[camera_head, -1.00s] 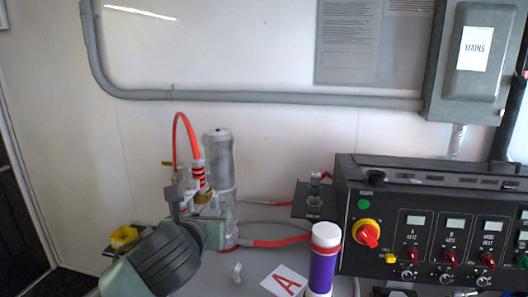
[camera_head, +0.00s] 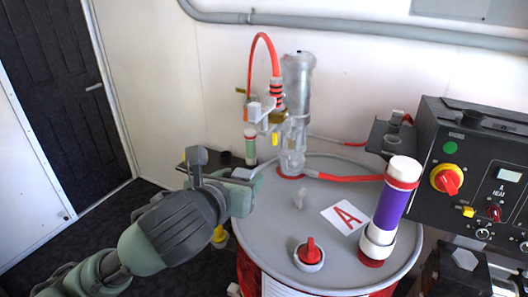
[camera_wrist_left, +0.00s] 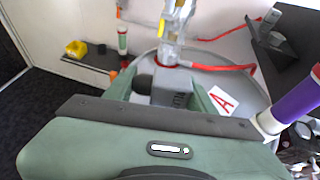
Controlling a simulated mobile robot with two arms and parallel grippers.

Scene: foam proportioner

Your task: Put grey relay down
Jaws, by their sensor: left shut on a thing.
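My left gripper (camera_head: 248,180) is shut on the grey relay, a small block. In the left wrist view the relay (camera_wrist_left: 172,86) sits between the two green fingers, with dark lettering on its side. In the head view the gripper mostly hides the relay. The gripper is at the left edge of the grey drum top (camera_head: 330,270), left of the clear pump base. I cannot tell whether the relay touches anything below. My right gripper is not in view.
A pump with a red hose (camera_head: 296,90) stands on the drum. A purple tube (camera_head: 391,208), a card marked A (camera_head: 344,217) and a red knob (camera_head: 310,252) are on the drum top. A dark shelf (camera_wrist_left: 88,68) with a green-and-white tube (camera_wrist_left: 122,40) lies behind the gripper.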

